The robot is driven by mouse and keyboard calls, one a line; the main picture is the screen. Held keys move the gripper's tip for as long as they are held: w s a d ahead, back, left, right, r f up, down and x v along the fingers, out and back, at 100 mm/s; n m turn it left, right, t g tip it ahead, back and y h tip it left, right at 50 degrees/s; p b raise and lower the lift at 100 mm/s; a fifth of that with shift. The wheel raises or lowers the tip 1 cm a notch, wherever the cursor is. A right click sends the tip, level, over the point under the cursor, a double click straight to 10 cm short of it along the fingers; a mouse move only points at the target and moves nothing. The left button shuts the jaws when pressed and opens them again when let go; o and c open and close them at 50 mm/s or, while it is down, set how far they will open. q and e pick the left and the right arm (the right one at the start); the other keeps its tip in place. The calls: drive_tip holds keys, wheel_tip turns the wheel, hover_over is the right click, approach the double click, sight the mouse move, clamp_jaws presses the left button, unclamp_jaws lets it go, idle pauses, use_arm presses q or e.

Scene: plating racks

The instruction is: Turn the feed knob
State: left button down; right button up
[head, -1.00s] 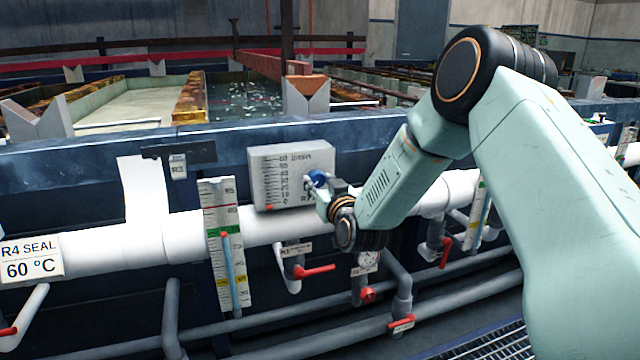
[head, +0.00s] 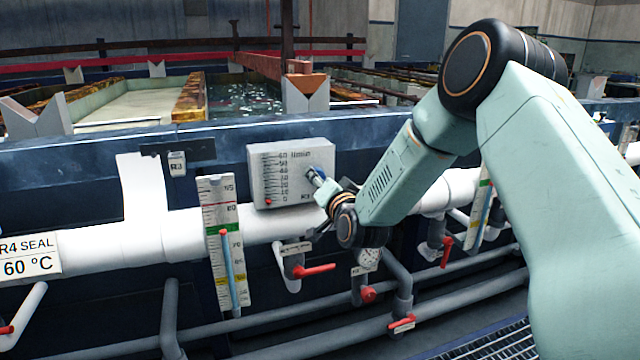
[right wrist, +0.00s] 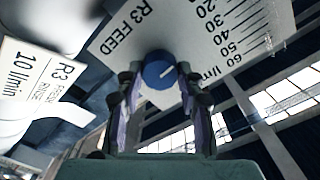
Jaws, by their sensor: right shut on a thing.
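In the head view the panel (head: 283,150) is a grey box with a scale in l/min and a red mark at the 0 end. My right gripper (head: 316,179) reaches the panel's lower right and mostly hides the knob there. In the right wrist view my right gripper (right wrist: 159,76) has one finger on each side of the knob and is shut on it. My left gripper is not in view.
A white gauge strip (head: 222,240) stands left of the panel. A white pipe (head: 180,237) runs behind and below, with red-handled valves (head: 313,271) under it. A label reading R3 10 l/min (right wrist: 45,85) shows in the right wrist view.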

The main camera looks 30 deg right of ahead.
drive_tip(key=shift+m+b, duration=0.35)
drive_tip(key=shift+m, duration=1.25)
drive_tip(key=o, duration=1.2)
drive_tip(key=v, duration=1.2)
drive_tip(key=shift+f, duration=0.1)
